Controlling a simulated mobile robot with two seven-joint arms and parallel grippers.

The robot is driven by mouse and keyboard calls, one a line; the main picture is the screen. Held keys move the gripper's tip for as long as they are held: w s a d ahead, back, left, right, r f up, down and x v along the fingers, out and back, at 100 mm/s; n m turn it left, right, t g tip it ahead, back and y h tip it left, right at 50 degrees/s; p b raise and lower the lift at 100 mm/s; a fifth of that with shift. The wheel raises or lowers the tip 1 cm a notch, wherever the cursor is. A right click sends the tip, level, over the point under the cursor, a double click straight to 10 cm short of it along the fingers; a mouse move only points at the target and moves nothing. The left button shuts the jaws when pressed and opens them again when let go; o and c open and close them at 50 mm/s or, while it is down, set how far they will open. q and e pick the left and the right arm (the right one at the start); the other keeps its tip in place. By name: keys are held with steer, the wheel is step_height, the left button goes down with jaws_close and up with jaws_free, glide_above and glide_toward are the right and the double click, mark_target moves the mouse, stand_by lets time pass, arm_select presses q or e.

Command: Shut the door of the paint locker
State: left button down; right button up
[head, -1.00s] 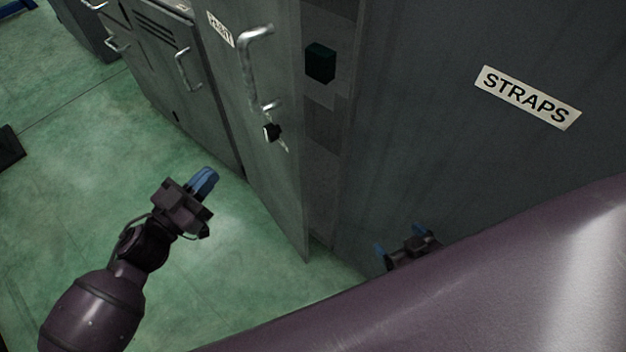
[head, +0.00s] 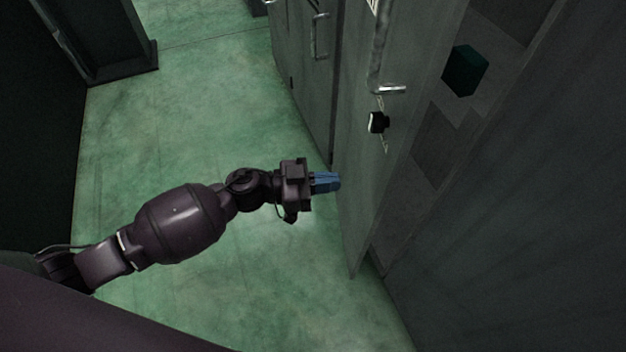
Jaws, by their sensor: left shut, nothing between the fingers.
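The paint locker's grey door (head: 362,215) stands ajar at the right of centre. Its bar handle (head: 381,60) and a lock with a key (head: 377,122) are on its outer face. Through the gap to its right I see the locker's inside, with a dark green box (head: 464,70) on a shelf. My left gripper (head: 337,182) reaches in from the left, shut and empty, with its blue fingertips at the door's outer face, below the lock. I cannot tell whether they touch it. My right gripper is out of view.
More grey lockers with handles (head: 319,36) stand beyond the door. A dark cabinet (head: 110,45) stands at the far left. A dark locker side (head: 510,210) fills the right. The green floor (head: 200,110) between them is clear.

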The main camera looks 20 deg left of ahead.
mark_target(379, 178)
arm_select(q)
steer(key=b+x, duration=0.1)
steer(key=x, duration=0.6)
steer(key=shift+s+d+f, duration=0.1)
steer(key=shift+d, duration=0.25)
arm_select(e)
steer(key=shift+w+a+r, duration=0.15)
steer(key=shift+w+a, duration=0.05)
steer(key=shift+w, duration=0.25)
